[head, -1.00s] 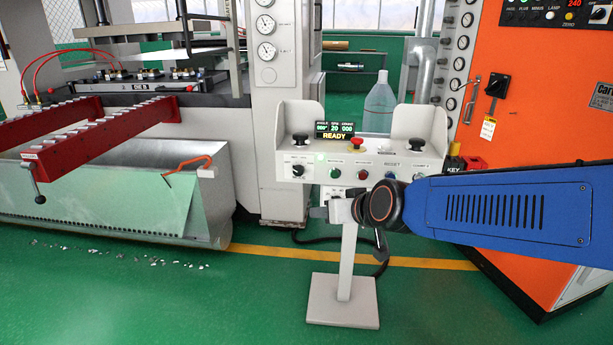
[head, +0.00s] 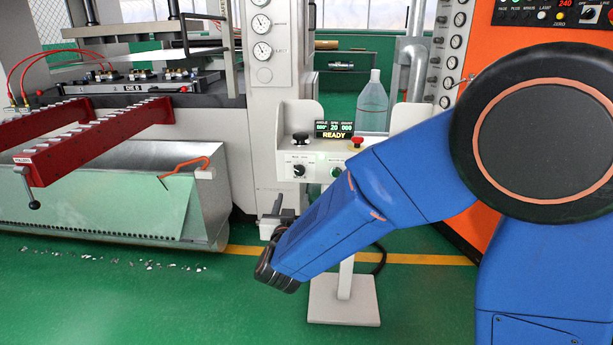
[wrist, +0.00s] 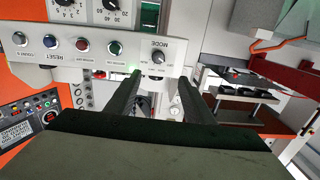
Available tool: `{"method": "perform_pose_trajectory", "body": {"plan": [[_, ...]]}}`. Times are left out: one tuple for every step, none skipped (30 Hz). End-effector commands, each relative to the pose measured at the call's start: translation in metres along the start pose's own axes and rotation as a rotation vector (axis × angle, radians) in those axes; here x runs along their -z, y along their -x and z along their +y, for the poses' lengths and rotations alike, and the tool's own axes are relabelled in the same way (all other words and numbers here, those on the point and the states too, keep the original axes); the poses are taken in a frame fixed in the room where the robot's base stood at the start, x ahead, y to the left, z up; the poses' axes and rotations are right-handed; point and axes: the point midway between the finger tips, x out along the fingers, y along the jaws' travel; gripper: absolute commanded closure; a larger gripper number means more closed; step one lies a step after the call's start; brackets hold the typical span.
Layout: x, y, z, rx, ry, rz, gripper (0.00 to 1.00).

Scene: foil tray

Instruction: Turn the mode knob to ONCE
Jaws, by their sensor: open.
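The mode knob (head: 299,170) is a black knob on the front left of the grey control panel (head: 318,150). It also shows in the wrist view (wrist: 158,57), beside the upside-down word MODE. My gripper (head: 277,212) is below and left of the knob in the head view. In the wrist view my gripper (wrist: 159,78) is open and empty, its two dark fingers apart, with the knob showing beyond and between their tips. I see no contact with the knob.
A red mushroom button (head: 357,141) and a clear bottle (head: 373,103) are at the panel's top. Several coloured buttons, including a red one (wrist: 83,46), line the panel. A red rail (head: 100,138) and metal trough (head: 213,195) stand left.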

Motion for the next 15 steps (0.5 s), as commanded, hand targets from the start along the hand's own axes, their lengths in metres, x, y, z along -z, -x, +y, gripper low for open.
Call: {"method": "perform_pose_trajectory", "body": {"plan": [[-0.003,0.002,-0.003,-0.009,0.008,0.01,0.52],[-0.003,0.003,-0.004,-0.015,0.012,0.015,0.52],[-0.004,0.003,-0.005,-0.02,0.015,0.02,0.52],[-0.004,0.003,-0.005,-0.023,0.017,0.022,0.52],[-0.004,0.002,-0.005,-0.025,0.018,0.024,0.52],[-0.004,0.0,-0.005,-0.026,0.018,0.025,0.52],[-0.004,-0.002,-0.004,-0.027,0.018,0.026,0.52],[-0.003,-0.005,-0.004,-0.027,0.018,0.026,0.52],[-0.003,-0.009,-0.004,-0.028,0.017,0.026,0.52],[-0.003,-0.013,-0.004,-0.028,0.017,0.026,0.52],[-0.003,-0.018,-0.004,-0.029,0.017,0.026,0.52],[-0.003,-0.024,-0.003,-0.029,0.017,0.026,0.52],[-0.003,-0.029,-0.003,-0.028,0.018,0.025,0.52],[-0.003,-0.035,-0.003,-0.028,0.017,0.025,0.52],[-0.003,-0.042,-0.003,-0.029,0.017,0.025,0.52]]}}
